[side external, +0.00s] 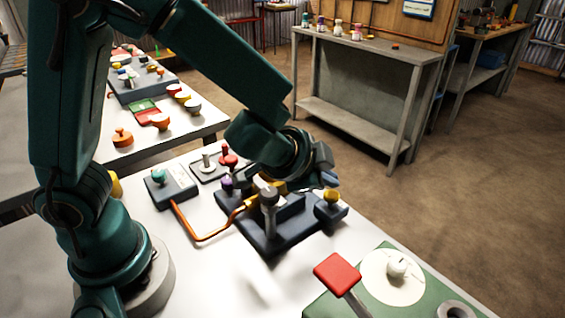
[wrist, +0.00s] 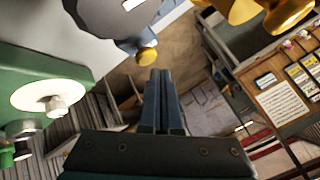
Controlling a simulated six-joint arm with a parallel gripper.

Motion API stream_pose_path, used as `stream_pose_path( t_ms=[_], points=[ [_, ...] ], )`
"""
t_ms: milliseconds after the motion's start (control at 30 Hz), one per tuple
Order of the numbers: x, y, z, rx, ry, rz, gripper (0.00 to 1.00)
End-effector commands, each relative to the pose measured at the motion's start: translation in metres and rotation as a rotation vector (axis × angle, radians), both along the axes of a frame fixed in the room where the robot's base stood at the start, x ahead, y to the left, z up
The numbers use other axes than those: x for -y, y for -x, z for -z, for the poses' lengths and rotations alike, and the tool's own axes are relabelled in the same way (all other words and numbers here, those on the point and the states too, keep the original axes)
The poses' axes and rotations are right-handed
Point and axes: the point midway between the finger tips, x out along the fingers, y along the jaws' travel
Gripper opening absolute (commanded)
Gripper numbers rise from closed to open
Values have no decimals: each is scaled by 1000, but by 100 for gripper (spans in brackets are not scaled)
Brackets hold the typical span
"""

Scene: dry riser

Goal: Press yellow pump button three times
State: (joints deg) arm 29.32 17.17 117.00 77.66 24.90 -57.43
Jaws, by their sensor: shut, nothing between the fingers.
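A yellow button (side external: 331,196) sits on a small dark blue block at the right end of a dark blue fixture (side external: 268,240) on the white table. It also shows in the wrist view (wrist: 147,56), just beyond my fingertips. My gripper (side external: 329,179) is shut and empty, with its fingertips close above the button in the side view. I cannot tell whether they touch it. My gripper's two fingers (wrist: 159,74) lie together in the wrist view. The wrist partly hides the back of the fixture.
A grey upright lever (side external: 269,196) and a yellow pipe stand close on the fixture. A red square paddle (side external: 337,272) and a green board (side external: 380,307) with a white disc are in front. A grey box with a teal knob (side external: 159,176) is at left.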

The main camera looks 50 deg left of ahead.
Motion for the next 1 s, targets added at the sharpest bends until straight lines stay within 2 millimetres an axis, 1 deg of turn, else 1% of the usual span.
stream_pose_path(
  t_ms=[667, 1000],
  points=[
    [0, 0, 0, 0, 0, 0, 0],
    [0, 0, 9, -1, 0, -1, 0]
  ],
)
